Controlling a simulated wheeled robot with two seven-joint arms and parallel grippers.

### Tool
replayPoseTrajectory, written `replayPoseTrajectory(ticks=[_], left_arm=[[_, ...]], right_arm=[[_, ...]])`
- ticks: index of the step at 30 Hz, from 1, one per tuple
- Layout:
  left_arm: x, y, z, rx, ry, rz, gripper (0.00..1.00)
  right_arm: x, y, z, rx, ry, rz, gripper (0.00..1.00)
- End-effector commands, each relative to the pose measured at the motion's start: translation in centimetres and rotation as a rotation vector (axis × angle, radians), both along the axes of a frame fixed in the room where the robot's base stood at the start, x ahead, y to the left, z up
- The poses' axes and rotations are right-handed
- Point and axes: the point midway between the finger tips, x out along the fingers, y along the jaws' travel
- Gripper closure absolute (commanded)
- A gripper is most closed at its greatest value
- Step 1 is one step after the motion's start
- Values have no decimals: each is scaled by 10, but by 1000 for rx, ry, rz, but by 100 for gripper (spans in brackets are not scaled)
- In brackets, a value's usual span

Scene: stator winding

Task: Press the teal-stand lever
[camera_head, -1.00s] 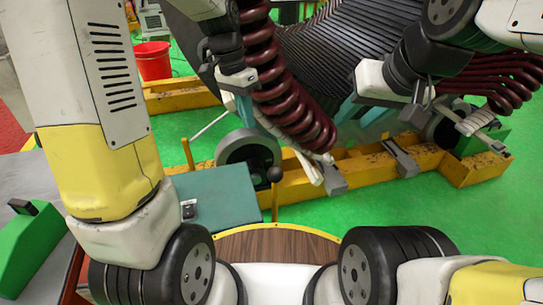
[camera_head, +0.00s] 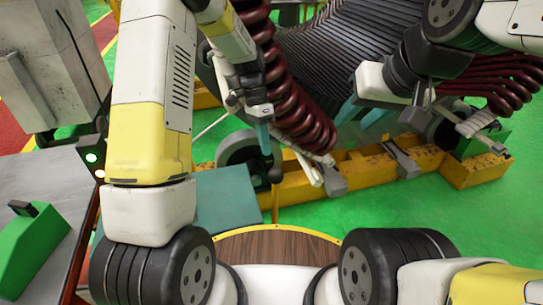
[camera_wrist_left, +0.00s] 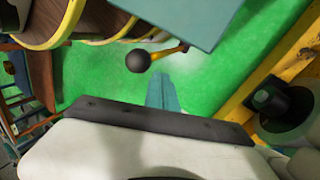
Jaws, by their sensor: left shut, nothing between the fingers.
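The lever has a black ball knob (camera_head: 275,175) on a thin yellow rod, beside the teal stand (camera_head: 228,199) at lower left of centre. My left gripper (camera_head: 264,146) is shut and empty, its teal fingers pointing down just above the knob with a small gap in the picture. In the left wrist view the shut fingers (camera_wrist_left: 162,80) lie close beside the knob (camera_wrist_left: 138,61); contact is not clear. The teal stand's flat surface (camera_wrist_left: 185,18) is at the top there. My right gripper (camera_head: 478,128) is at the right by the dark red coils; its finger gap is unclear.
The large stator (camera_head: 335,60) with dark red coils (camera_head: 300,115) fills the top centre. A yellow beam frame (camera_head: 375,168) runs behind the lever, and a grey wheel-like part (camera_head: 238,150) sits close to it. A green block (camera_head: 35,245) lies on the left table.

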Motion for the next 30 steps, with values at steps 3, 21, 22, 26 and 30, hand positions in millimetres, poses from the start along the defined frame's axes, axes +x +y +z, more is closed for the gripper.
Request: replayPoseTrajectory(ticks=[3,21,22,26,30], left_arm=[[-3,-1,-6,1,3,-1,100],[-32,-17,-89,0,1,0,100],[-32,-17,-90,1,1,1,100],[-33,-17,-93,0,0,1,100],[-33,-17,-93,0,0,1,100]], right_arm=[[0,0,0,0,0,0,62],[0,0,0,0,0,0,62],[0,0,0,0,0,0,62],[0,0,0,0,0,0,62],[0,0,0,0,0,0,62]])
